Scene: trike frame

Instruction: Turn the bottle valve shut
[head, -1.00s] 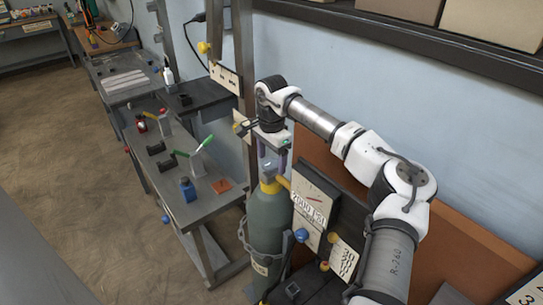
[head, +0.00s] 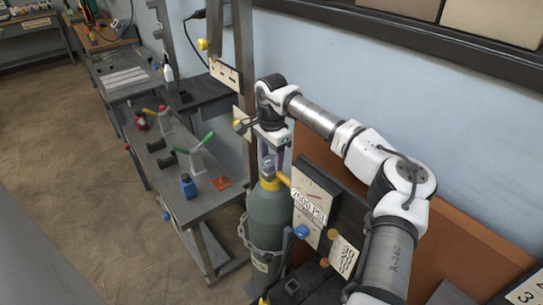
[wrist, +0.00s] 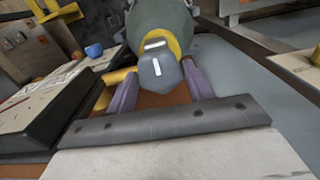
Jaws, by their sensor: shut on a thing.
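The green gas bottle (head: 268,222) stands upright beside the panel, with a chain around it. Its valve knob (wrist: 160,72) is grey with a white stripe and sits above a yellow collar (wrist: 155,44). The knob also shows at the bottle's top in the head view (head: 267,170). My gripper (head: 270,163) points down over the bottle. In the wrist view its two purple fingers (wrist: 160,78) stand on either side of the knob, shut on it. The fingers hide parts of the knob's sides.
A gauge panel (head: 314,188) with a dial and a yellow pipe is close to the right of the valve. A metal post (head: 243,75) rises behind it. A bench (head: 205,207) with clamps and a blue bottle is at left. Floor at the far left is clear.

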